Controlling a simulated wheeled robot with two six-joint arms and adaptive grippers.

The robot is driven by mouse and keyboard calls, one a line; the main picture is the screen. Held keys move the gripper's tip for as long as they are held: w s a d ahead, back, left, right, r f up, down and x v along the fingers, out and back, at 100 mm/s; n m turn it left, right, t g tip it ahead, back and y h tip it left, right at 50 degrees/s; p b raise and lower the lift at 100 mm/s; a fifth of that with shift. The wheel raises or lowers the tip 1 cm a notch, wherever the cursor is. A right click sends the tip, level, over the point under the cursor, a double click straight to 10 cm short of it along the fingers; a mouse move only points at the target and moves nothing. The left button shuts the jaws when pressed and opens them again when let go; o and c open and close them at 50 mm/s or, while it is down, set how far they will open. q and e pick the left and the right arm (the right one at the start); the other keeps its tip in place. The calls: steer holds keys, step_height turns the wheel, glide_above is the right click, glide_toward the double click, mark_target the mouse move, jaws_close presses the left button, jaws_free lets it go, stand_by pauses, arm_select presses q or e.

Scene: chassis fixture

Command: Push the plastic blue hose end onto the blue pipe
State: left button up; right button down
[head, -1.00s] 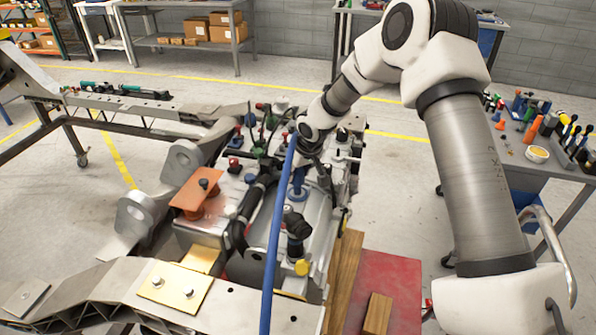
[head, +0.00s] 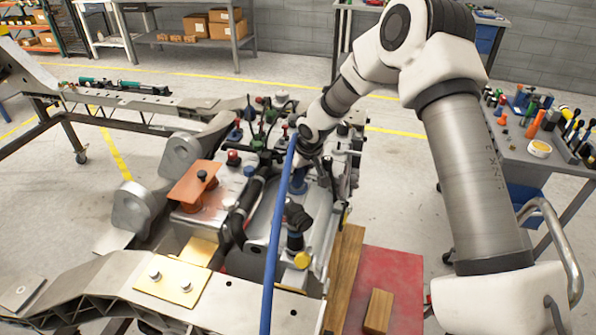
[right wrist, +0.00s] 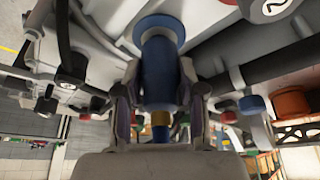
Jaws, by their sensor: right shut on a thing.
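The blue hose (head: 275,240) rises from the bottom edge of the head view to my right gripper (head: 300,177). My right gripper is shut on the hose end and points down at the machine block. In the right wrist view, the blue hose end (right wrist: 160,80) lies between the two fingers, with a brass-coloured band behind it. A wider blue flange of the blue pipe (right wrist: 155,25) shows just beyond the fingertips, in line with the hose end. I cannot tell where the hose end stops and the pipe starts. My left gripper is not in view.
The machine block (head: 255,235) carries several coloured caps, black hoses and an orange bracket (head: 195,188) close around the gripper. A tool table (head: 560,165) is at the right.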

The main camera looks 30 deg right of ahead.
steer(key=shift+s+f+b, duration=0.1)
steer(key=shift+f+b, duration=0.4)
steer(key=shift+f, duration=0.1)
steer(key=c, duration=0.6)
jaws_free()
steer(key=shift+r, duration=0.15)
step_height(320, 180, up, 6)
steer(key=p, duration=0.5)
